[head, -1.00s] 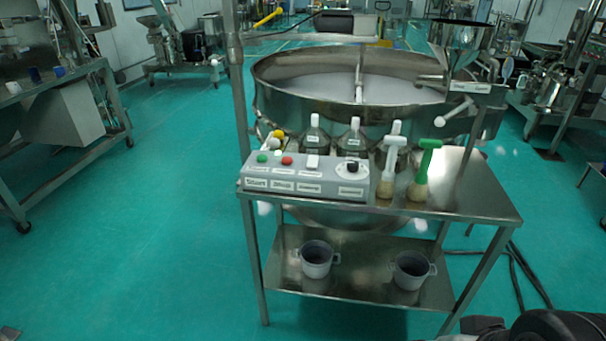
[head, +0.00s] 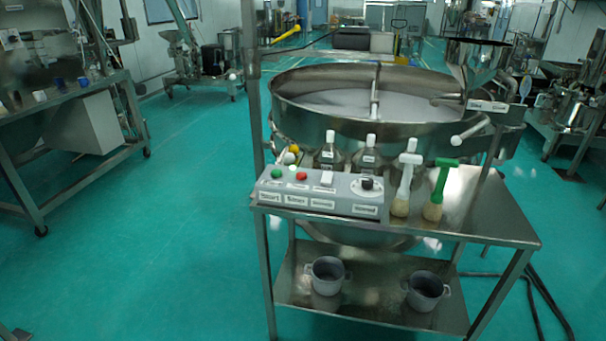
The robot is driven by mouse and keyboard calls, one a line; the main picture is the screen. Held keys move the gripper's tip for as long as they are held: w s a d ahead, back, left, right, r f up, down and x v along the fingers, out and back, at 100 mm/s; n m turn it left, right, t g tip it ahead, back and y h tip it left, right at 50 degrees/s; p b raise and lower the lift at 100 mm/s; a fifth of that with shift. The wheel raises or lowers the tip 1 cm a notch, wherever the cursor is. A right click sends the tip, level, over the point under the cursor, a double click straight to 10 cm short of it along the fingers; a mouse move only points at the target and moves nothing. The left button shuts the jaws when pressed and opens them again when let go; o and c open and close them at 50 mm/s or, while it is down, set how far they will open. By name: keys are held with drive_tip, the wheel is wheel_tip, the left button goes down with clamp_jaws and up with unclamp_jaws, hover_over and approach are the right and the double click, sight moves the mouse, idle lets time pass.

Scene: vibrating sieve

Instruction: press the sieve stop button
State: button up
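The sieve stop button looks to be the red button (head: 301,176) on the grey control box (head: 320,196), at the left front of the steel table. A green button (head: 277,171) sits to its left, a white switch (head: 326,179) to its right, and a black knob (head: 367,184) further right. Labels run along the box front, too blurred to read surely. The round steel sieve (head: 300,115) stands behind the table with pale material inside. My gripper is not in view, and nothing covers the red button.
A white-handled brush (head: 405,182) and a green-handled brush (head: 438,188) stand right of the box. Bottles (head: 369,152) stand behind it. Two grey pots (head: 327,275) (head: 427,290) sit on the lower shelf. A steel post (head: 253,110) rises at left. The left floor is clear.

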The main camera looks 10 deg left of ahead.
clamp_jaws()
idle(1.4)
